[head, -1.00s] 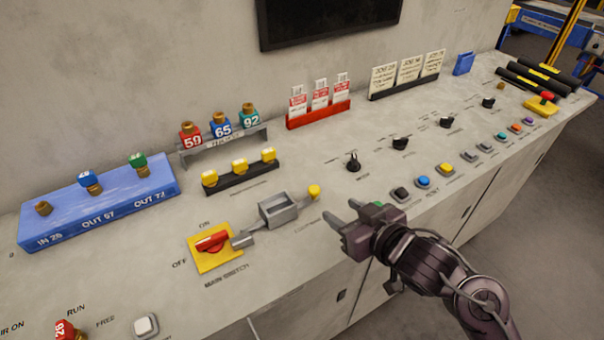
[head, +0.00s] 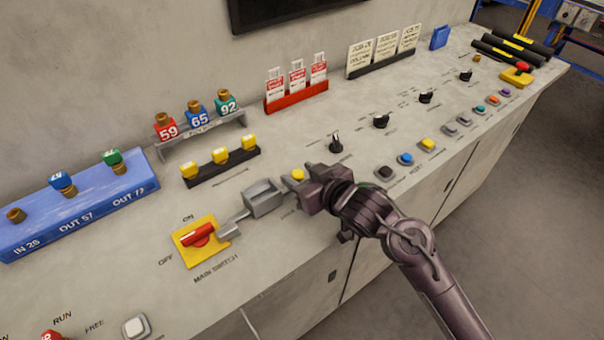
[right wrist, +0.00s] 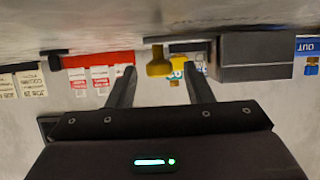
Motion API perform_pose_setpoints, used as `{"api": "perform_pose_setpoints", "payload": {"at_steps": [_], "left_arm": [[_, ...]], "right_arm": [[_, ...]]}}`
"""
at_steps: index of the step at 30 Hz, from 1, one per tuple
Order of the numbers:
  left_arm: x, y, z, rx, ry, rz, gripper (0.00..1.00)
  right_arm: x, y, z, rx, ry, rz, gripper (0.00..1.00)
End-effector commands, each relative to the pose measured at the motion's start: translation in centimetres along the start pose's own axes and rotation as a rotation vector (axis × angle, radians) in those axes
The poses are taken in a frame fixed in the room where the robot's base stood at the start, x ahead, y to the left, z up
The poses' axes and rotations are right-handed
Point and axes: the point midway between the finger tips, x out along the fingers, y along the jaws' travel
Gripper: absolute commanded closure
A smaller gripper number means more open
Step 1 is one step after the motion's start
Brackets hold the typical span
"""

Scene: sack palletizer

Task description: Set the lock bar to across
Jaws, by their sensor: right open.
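The lock bar appears to be the grey bar (head: 231,229) by the main switch, running through a grey housing (head: 263,198) to a yellow knob (head: 297,175). Its left end meets the edge of the switch's yellow plate. My right gripper (head: 292,193) is open at the knob end, just above the desk. In the right wrist view, which is upside down, the yellow knob (right wrist: 158,62) shows between the two spread fingers; I cannot tell whether they touch it. The housing (right wrist: 262,55) is beside them. My left gripper is out of view.
The red main switch handle (head: 198,235) is left of the housing. Yellow plugs (head: 220,156) stand in a black strip behind it. Black rotary knobs (head: 336,142) and push buttons (head: 405,159) lie to the right. The desk's front edge is close below my arm.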

Motion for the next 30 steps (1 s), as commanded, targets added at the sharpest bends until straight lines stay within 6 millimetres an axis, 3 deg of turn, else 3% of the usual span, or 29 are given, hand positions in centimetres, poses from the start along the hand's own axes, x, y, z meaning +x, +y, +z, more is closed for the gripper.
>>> {"api": "perform_pose_setpoints", "payload": {"at_steps": [3,14,30], "left_arm": [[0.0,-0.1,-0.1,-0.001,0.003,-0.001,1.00],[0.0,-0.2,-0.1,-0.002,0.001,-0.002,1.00],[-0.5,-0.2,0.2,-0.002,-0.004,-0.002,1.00]], "right_arm": [[0.0,0.0,0.0,0.000,0.000,0.000,0.55],[0.0,0.0,0.0,0.001,-0.001,0.000,1.00],[0.0,-2.0,0.1,0.001,-0.002,-0.003,1.00]]}}
